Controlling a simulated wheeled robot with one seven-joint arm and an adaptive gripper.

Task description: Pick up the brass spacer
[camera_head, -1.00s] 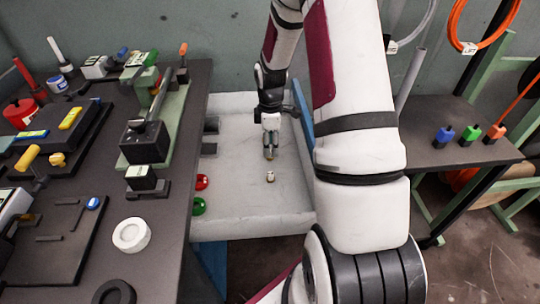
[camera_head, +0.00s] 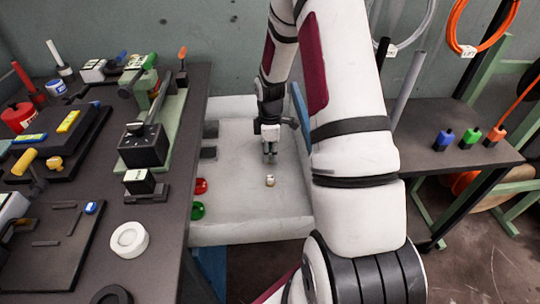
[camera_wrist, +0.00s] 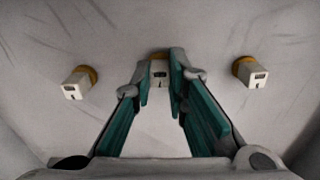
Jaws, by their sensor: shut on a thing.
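My gripper (camera_head: 270,160) points down into the pale grey tray (camera_head: 240,228). In the wrist view its teal fingers (camera_wrist: 161,85) stand on both sides of a small brass spacer (camera_wrist: 160,54) with a white, dark-marked block on it, and are shut on it. The fingers hide part of its sides. Two similar brass-and-white pieces stand apart from the fingers, one at left (camera_wrist: 77,82) and one at right (camera_wrist: 249,71). In the head view a small white-and-brass piece (camera_head: 270,181) sits on the tray floor just in front of the gripper; the held spacer is not clear there.
A dark bench with tools (camera_head: 165,235) borders the tray at left. A blue panel (camera_head: 301,115) stands at right, beside my arm.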

